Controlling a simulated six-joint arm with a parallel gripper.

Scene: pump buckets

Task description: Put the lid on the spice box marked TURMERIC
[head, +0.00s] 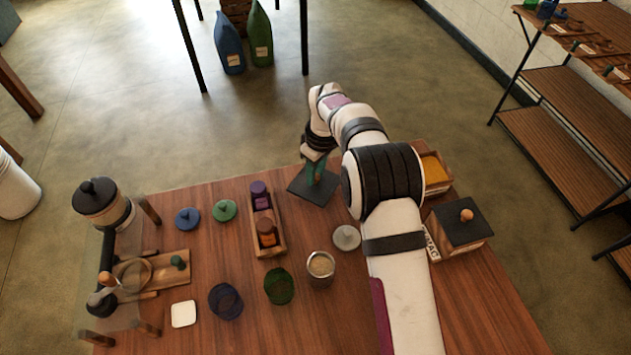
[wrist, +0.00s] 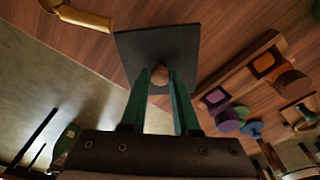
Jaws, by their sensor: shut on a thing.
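My gripper (head: 315,180) is shut on the knob (wrist: 159,76) of a dark square lid, its green fingers on either side of the knob. The lid (wrist: 150,48) is near the table's far edge in the head view (head: 322,194); I cannot tell whether it touches the table. An open wooden box (head: 440,187) with yellow powder (head: 433,170) stands to the right, partly behind my arm. Its label is not visible. A second box (head: 455,247) nearer the front has a dark lid (head: 464,221) with a wooden knob; its label is mostly hidden by my arm.
A wooden tray (head: 281,246) with a purple and an orange jar stands left of my gripper. Loose round lids lie around: blue (head: 187,218), green (head: 224,210), grey (head: 346,238). Cups stand in front, including a metal one (head: 320,277). A glass-sided stand (head: 110,260) is at far left.

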